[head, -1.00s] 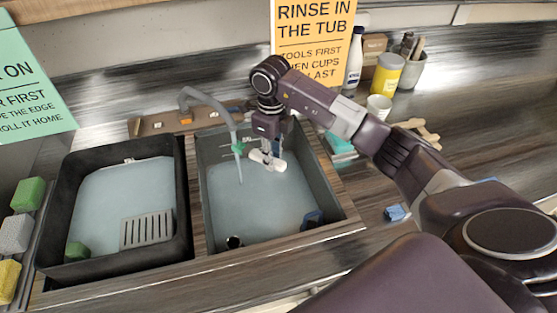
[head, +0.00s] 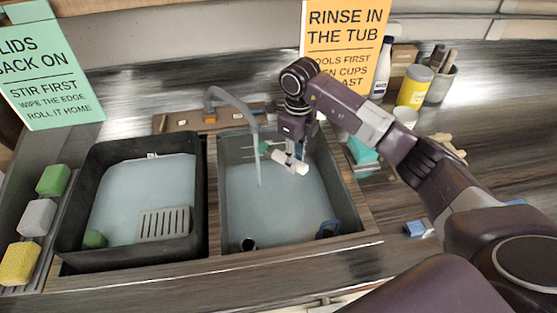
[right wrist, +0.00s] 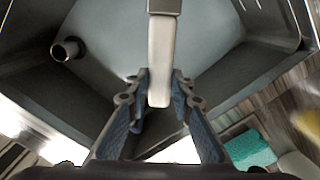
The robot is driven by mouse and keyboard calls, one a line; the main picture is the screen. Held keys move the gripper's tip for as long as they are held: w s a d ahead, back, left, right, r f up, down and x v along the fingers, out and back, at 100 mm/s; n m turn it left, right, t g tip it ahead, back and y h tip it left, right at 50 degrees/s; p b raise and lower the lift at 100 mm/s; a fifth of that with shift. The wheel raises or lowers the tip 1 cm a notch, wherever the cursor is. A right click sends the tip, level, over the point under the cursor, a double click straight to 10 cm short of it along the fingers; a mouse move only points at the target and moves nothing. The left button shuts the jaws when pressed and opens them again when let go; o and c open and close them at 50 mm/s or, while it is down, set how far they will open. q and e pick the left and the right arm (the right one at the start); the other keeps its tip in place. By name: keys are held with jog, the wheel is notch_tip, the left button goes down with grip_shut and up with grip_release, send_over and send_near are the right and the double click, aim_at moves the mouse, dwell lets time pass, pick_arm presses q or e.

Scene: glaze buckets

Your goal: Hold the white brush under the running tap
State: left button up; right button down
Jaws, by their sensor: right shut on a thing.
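The tap (head: 240,108) arches over the right-hand tub (head: 290,205), and a thin pale stream (head: 259,172) falls from its spout. My right gripper (head: 290,160) is shut on the white brush (head: 296,165), which lies slantwise above the tub. A green part in line with the brush's left end shows close beside the stream; I cannot tell whether water touches it. In the right wrist view the brush's white handle (right wrist: 160,70) stands between my fingers (right wrist: 159,95), with a grey band at the top edge. My left gripper is out of view.
A dark tub (head: 75,215) with a grate stands on the left, with several sponges (head: 38,217) beside it. Blue items lie at the right tub's front right corner and on the counter. A yellow jar (head: 414,88), bottle and cup stand at the back right.

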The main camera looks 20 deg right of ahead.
jog(key=shift+a, duration=0.1)
jog(key=shift+s+a, duration=0.35)
jog(key=shift+a, duration=0.05)
jog(key=shift+w+d, duration=0.15)
dwell(0.4)
jog(key=shift+w+d, duration=0.25)
jog(key=shift+d, duration=0.1)
jog(key=shift+s, duration=0.1)
jog(key=shift+s+d, duration=0.8)
jog(key=shift+s, duration=0.3)
jog(key=shift+s+d+p, duration=0.2)
jog(key=shift+s+d, duration=0.55)
jog(key=shift+s, duration=0.35)
jog(key=shift+s+d+p, duration=0.15)
jog(key=shift+s+d, duration=0.55)
jog(key=shift+s, duration=0.35)
